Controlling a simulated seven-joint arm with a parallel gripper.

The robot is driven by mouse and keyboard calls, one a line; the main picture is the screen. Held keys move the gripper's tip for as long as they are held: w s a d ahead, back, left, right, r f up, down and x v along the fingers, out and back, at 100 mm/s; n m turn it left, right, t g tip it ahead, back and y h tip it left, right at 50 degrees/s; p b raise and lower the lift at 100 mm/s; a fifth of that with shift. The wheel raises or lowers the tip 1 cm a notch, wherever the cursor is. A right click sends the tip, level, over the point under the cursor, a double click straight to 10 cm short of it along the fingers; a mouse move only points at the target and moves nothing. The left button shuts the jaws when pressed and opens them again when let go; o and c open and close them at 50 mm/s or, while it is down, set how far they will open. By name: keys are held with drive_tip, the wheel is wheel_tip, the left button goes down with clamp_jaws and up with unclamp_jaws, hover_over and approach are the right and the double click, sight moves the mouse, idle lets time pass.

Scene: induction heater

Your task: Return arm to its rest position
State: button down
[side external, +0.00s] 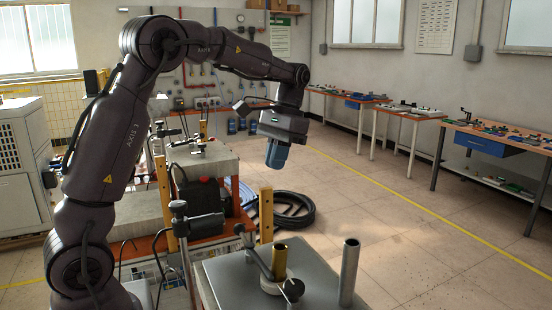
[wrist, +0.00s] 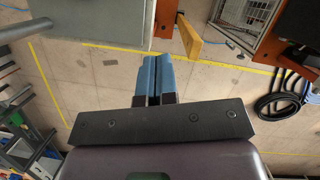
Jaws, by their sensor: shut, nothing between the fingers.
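My gripper (side external: 276,154) hangs from the end of my arm in the side external view, pointing down with blue fingers. In the wrist view my gripper (wrist: 152,78) shows its two blue fingers pressed together, with nothing between them. My arm arches up from the lower left and over to the right. The gripper is in free air, above and behind the grey work table (side external: 325,290) as seen from the side camera, and touches nothing.
A brass tube (side external: 279,262) in a round holder and a steel tube (side external: 349,272) stand upright on the grey table. Yellow posts (side external: 266,215) rise beside it. Black hose (side external: 292,213) lies coiled on the floor. Benches (side external: 480,135) line the right wall; the floor between is clear.

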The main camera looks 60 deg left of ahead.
idle(0.4)
drive_tip(key=s+d+r+m+t+y, duration=0.1)
drive_tip(key=s+d+m+t, duration=0.2)
drive_tip(key=s+d+t, duration=0.5)
drive_tip(key=shift+s+d+r+m+t, duration=0.35)
drive_tip(key=shift+s+d, duration=2.65)
drive_tip(key=shift+s, duration=1.15)
